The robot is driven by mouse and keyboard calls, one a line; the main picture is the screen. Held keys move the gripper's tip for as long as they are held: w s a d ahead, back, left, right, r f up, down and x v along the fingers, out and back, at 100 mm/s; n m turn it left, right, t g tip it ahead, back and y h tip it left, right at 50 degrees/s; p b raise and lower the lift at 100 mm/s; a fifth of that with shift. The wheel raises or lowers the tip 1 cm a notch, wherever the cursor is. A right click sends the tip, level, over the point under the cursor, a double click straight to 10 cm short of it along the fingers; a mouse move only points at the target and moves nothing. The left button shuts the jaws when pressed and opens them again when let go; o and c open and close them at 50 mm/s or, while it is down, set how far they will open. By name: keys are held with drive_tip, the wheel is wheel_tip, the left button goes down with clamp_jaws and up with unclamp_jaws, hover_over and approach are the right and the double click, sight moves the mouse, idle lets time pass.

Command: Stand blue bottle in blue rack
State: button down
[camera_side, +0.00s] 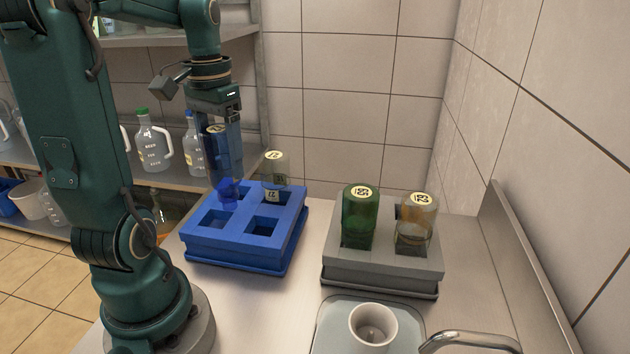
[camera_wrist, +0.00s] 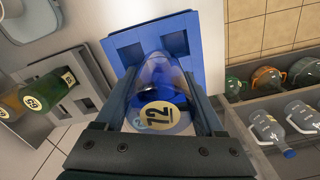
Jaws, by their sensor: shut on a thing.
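A see-through blue bottle (camera_side: 218,155) is held upside down in my gripper (camera_side: 224,142), its numbered base up and its darker blue neck down. In the wrist view the bottle (camera_wrist: 165,78) sits between both fingers, with a 72 label facing the camera. The blue rack (camera_side: 228,256) has square pockets and stands on the counter below. The neck is at the rack's far left pocket; I cannot tell whether it has entered. The two near pockets are empty. A clear bottle (camera_side: 275,178) stands inverted in the far right pocket. The rack (camera_wrist: 203,40) is partly hidden in the wrist view.
A grey rack (camera_side: 375,270) to the right holds a green bottle (camera_side: 358,218) and an amber bottle (camera_side: 415,225). A white cup (camera_side: 372,326) on a tray and a tap (camera_side: 470,340) are in front. Shelves with jugs (camera_side: 153,143) stand behind left.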

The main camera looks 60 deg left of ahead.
drive_tip(key=shift+s+a+n, duration=0.9)
drive_tip(key=shift+s+a, duration=0.05)
drive_tip(key=shift+s, duration=0.2)
drive_tip(key=shift+a+f, duration=0.1)
drive_tip(key=shift+f, duration=1.35)
drive_tip(key=shift+s, duration=0.1)
drive_tip(key=shift+f, duration=1.4)
drive_tip(key=shift+f, duration=0.1)
drive_tip(key=shift+f, duration=0.7)
drive_tip(key=shift+f, duration=0.55)
unclamp_jaws()
